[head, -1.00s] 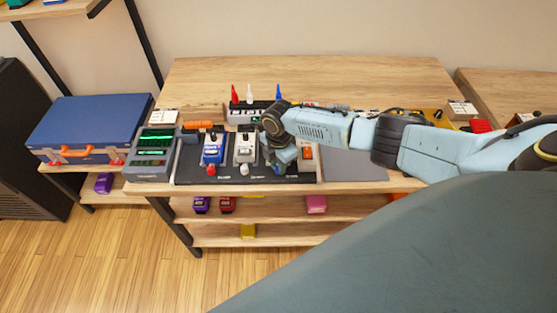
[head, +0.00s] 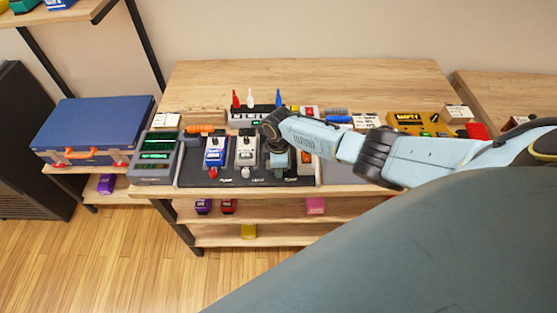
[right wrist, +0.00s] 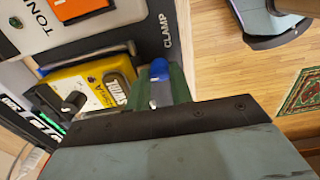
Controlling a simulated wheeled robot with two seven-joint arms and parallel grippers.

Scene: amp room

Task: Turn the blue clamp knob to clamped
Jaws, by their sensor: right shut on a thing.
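The blue clamp knob (right wrist: 159,68) shows in the right wrist view beside the word CLAMP on the dark pedalboard (right wrist: 153,28). The green fingers of my right gripper (right wrist: 160,82) are around it, and the gripper is shut on it. In the head view my right gripper (head: 279,163) points down over the front of the pedalboard (head: 205,181) and hides the knob. I cannot tell the knob's exact angle. My left gripper is not in view.
A blue pedal (head: 214,153) and a white pedal (head: 246,152) stand left of my gripper, with a red knob (head: 213,173) in front. A yellow pedal (right wrist: 95,85) is close by in the wrist view. A blue case (head: 92,122) lies at left.

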